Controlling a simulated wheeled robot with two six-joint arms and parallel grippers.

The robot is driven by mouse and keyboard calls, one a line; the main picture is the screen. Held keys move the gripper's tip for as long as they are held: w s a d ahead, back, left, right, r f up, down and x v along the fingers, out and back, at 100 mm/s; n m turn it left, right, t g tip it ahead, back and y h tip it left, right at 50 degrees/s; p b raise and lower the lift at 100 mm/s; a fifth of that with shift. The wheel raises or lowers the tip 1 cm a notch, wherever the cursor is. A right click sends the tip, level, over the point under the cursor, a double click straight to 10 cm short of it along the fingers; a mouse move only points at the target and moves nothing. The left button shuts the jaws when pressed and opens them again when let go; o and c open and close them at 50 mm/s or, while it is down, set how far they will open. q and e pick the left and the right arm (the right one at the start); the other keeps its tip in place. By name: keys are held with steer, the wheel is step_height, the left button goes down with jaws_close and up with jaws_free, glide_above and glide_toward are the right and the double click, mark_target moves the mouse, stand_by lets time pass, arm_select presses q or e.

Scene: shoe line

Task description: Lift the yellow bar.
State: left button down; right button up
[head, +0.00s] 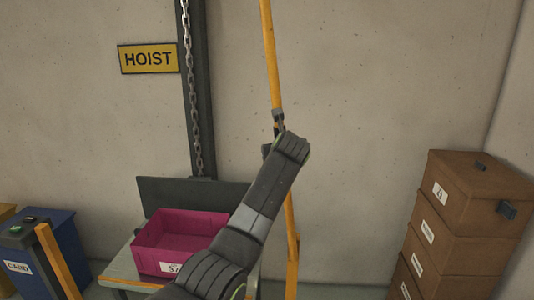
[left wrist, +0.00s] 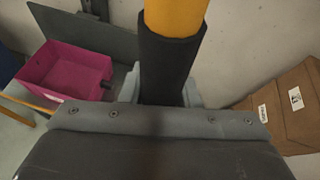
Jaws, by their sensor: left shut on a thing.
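The yellow bar (head: 270,55) runs nearly upright, tilted slightly, in front of the wall in the head view. Its top leaves the picture. In the left wrist view the yellow bar (left wrist: 176,14) has a black sleeve (left wrist: 168,65) around its lower part. My left gripper (head: 279,122) is shut on the bar at this sleeve, with one finger on each side in the left wrist view. My arm hides part of the bar; a yellow length shows below the gripper. My right gripper is not in view.
A pink bin (head: 190,238) stands on a bench left of my arm. A chain (head: 193,100) hangs along a dark post near the HOIST sign (head: 148,58). Stacked brown boxes (head: 455,225) stand at right. A blue CARD bin (head: 45,255) stands at lower left, near a yellow post (head: 60,265).

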arm_select(q)
steer(key=shift+d, duration=0.85)
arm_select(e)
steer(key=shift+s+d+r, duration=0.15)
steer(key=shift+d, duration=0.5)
arm_select(q)
steer(key=c, duration=1.1)
jaws_free()
steer(key=shift+s, duration=0.15)
steer(key=shift+s+d+r+b, duration=0.1)
steer(key=shift+s+r+b, duration=0.15)
steer(key=shift+s+b, duration=0.2)
steer(key=b+v, duration=0.6)
steer(key=v, duration=1)
steer(key=shift+d+b, duration=0.2)
steer(key=shift+b, duration=0.2)
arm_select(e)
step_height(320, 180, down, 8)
